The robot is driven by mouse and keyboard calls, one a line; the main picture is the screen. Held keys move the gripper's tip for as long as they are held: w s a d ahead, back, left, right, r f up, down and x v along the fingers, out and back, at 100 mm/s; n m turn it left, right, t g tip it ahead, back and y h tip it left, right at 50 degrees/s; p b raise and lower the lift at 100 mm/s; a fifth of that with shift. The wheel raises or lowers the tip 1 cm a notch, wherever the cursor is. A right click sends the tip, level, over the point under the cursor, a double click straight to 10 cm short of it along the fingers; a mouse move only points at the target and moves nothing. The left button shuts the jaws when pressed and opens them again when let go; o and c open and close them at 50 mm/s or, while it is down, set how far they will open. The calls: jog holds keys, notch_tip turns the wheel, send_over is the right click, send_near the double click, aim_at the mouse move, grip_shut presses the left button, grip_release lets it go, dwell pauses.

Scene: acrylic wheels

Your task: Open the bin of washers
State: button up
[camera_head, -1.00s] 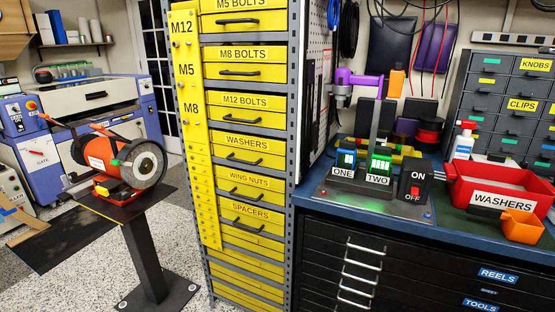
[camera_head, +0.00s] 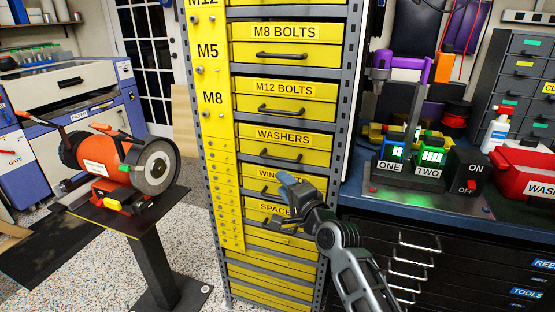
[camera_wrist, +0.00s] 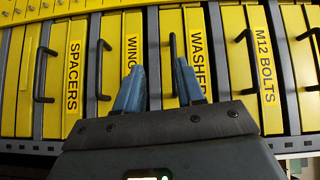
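The yellow WASHERS drawer (camera_head: 250,151) is in the tall rack, between the M12 BOLTS and WING NUTS drawers, and looks shut. Its black bar handle (camera_head: 281,157) is below the label. In the wrist view the WASHERS drawer (camera_wrist: 184,22) and its handle (camera_wrist: 173,55) appear sideways, near the right finger. My gripper (camera_head: 284,181) is in front of the rack, over the WING NUTS drawer and below the washers handle in the head view. Its two blue fingers (camera_wrist: 158,72) are apart with nothing between them. The fingers do not visibly hold the handle.
The WING NUTS drawer (camera_head: 250,184) and M12 BOLTS drawer (camera_head: 254,103) have similar handles close by. A bench grinder (camera_head: 118,160) on a stand is left of the rack. A workbench with a red WASHERS bin (camera_head: 520,165) is on the right. Floor shows between grinder and rack.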

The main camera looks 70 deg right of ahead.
aim_at(280, 161)
jog(key=shift+m+h, duration=0.3)
jog(key=shift+m, duration=0.5)
jog(key=w+d, duration=0.2)
jog(key=d, duration=0.1)
jog(key=w+d+r, duration=0.1)
jog(key=w+d, duration=0.1)
jog(key=d, duration=0.1)
jog(key=w+d, duration=0.2)
jog(key=shift+d+r+p, duration=0.3)
jog(key=shift+d+r, duration=0.1)
grip_shut()
